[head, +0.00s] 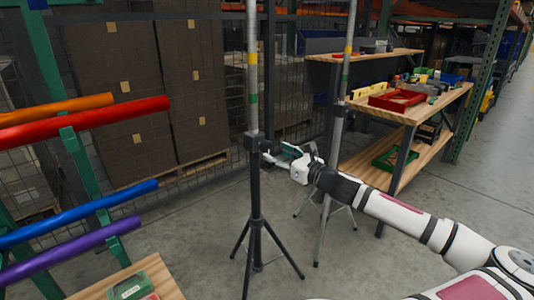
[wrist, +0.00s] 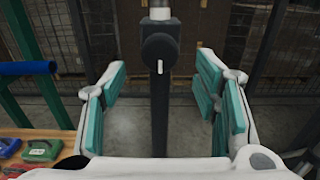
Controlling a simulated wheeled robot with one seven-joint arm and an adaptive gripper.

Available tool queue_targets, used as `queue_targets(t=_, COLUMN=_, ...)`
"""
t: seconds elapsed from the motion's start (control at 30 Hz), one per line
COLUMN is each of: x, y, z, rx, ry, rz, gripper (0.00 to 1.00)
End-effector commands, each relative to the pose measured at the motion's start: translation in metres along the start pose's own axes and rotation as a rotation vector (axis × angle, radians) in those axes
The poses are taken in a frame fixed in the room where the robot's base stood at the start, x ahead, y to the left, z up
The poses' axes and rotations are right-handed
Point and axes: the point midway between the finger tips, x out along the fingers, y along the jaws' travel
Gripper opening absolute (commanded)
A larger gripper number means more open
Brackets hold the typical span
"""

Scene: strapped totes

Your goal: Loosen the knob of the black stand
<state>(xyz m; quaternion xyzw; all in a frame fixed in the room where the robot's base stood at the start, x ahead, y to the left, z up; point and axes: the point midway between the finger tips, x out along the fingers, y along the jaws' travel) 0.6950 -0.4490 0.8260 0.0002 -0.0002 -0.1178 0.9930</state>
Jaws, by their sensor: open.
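The black stand (head: 256,190) is upright on its tripod legs in the middle of the head view and holds a grey pole (head: 252,60) with yellow and green bands. Its round black knob (wrist: 159,53) with a white mark faces me in the wrist view, at the top of the black post (wrist: 159,115). The white mark is upright. My gripper (head: 275,158) is open and empty, close to the right of the stand's top. In the wrist view its teal-padded fingers (wrist: 163,75) are spread to both sides of the knob, apart from it.
A second, grey stand (head: 324,225) with its own pole is behind my gripper. A wooden workbench (head: 428,115) with a red tray (head: 397,100) is at the right. A rack with coloured tubes (head: 85,118) is at the left. Bare floor lies between.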

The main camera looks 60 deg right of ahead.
Motion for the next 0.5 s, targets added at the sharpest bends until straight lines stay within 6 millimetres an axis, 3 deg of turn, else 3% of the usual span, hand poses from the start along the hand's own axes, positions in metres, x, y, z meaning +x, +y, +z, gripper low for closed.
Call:
queue_targets(t=0.2, x=0.037, y=0.001, z=-0.001, rx=-0.001, ry=0.001, rz=0.001, gripper=0.56)
queue_targets(t=0.5, x=0.055, y=0.0, z=-0.001, rx=0.0, ry=0.001, rz=0.001, gripper=0.56)
